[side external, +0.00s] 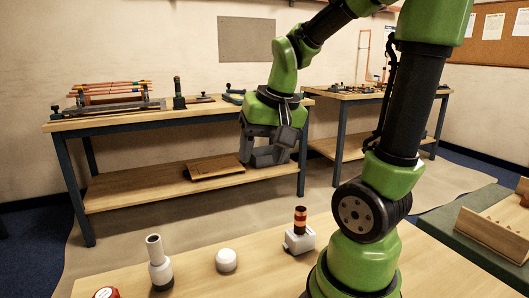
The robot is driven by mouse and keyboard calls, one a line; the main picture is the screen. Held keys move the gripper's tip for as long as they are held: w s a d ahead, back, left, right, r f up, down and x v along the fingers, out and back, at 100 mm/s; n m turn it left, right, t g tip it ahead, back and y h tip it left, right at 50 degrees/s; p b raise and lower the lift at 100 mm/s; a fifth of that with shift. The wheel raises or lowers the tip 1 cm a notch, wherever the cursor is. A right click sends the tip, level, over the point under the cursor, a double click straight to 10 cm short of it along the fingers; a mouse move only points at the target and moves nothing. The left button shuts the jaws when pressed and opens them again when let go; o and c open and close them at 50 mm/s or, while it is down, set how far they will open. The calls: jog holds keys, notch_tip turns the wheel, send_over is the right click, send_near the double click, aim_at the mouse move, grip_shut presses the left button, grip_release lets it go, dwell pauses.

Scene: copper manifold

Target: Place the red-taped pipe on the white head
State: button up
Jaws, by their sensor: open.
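A short dark pipe with red and copper-coloured bands (300,221) stands upright in a white block-like fitting (298,241) on the near wooden table. It looks like the red-taped pipe. A low round white piece (226,260) sits to its left on the same table. I cannot tell for certain which white piece is the white head. My gripper (264,158) is open and empty, pointing down in the air, well above the table and apart from every piece.
A wooden tray (500,225) lies on a green surface at the right. Two benches with tools stand behind. The near table (262,281) is bare between the pieces.

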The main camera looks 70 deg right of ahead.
jog(key=s+a+r+n+t+y, duration=0.1)
jog(key=a+r+n+t, duration=0.1)
jog(key=a, duration=0.4)
jog(key=s+a+r+n+t+y, duration=0.2)
jog(key=a+n, duration=0.2)
jog(key=a, duration=0.1)
jog(key=shift+s+a+r, duration=0.2)
jog(key=shift+s+a, duration=0.1)
jog(key=shift+a, duration=0.1)
